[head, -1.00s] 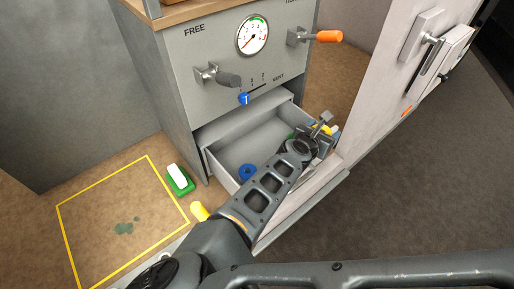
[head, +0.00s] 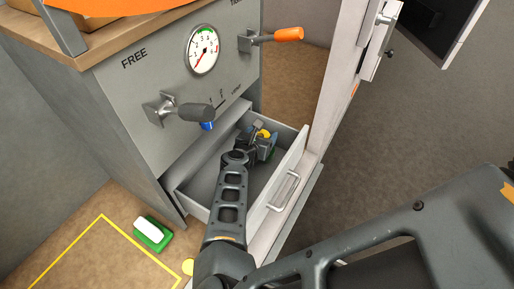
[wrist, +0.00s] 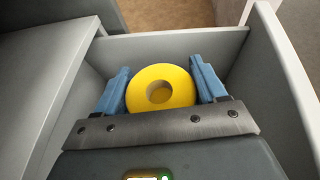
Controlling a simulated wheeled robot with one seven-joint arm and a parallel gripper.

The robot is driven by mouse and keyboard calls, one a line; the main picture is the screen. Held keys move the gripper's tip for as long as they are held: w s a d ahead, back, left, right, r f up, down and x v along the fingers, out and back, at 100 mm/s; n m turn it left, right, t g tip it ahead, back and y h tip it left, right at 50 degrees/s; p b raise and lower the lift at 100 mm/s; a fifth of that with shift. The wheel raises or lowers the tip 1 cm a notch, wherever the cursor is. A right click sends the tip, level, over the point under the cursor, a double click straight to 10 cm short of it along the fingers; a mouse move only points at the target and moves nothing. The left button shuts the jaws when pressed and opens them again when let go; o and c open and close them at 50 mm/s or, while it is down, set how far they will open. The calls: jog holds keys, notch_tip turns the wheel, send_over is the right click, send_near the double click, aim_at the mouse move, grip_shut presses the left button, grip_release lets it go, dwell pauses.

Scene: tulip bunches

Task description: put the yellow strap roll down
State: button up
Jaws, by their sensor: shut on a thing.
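The yellow strap roll (head: 264,133) is a thick ring with a round hole. In the wrist view the roll (wrist: 183,88) sits between the blue fingers of my gripper (wrist: 160,88), which are shut on its two sides. In the head view my gripper (head: 260,145) is over the far part of the open grey drawer (head: 262,214). The wrist view shows the drawer walls (wrist: 290,65) around the roll. I cannot tell whether the roll touches the drawer floor, which is mostly hidden by my gripper and arm.
The cabinet front has a gauge (head: 203,50), a grey-handled lever (head: 195,112) above the drawer and an orange-handled lever (head: 287,35). An open pale door (head: 340,80) stands right of the drawer.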

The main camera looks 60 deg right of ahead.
jog(key=shift+f, duration=2.3)
jog(key=o, duration=1.2)
jog(key=shift+c, duration=0.2)
jog(key=b+v, duration=0.2)
jog(key=v, duration=1)
jog(key=shift+r, duration=0.1)
